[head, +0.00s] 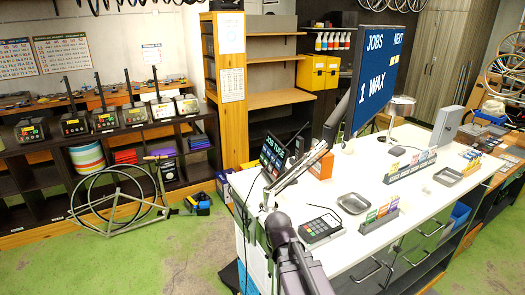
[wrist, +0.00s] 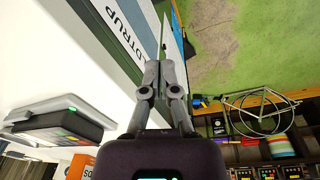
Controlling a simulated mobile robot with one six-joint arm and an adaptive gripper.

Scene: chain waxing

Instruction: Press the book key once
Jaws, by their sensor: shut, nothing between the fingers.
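A dark tilted screen (head: 273,155) with a heading and coloured keys stands at the left end of the white counter in the head view. Its labels are too small to read, so I cannot tell which key is the book key. A card terminal (head: 320,228) with a keypad lies flat on the counter near my arm. In the wrist view a dark, flat device (wrist: 60,130) with a lit green patch shows at the left, seen edge-on. My gripper (wrist: 163,68) is shut and empty, with its fingers together. It appears apart from the device.
The white counter (head: 425,152) also holds a metal tray (head: 353,203), card racks (head: 380,216) and an orange box (head: 322,166). A large job sign (head: 375,75) rises behind. A bicycle frame (head: 120,200) stands on the green floor (head: 150,255) at left.

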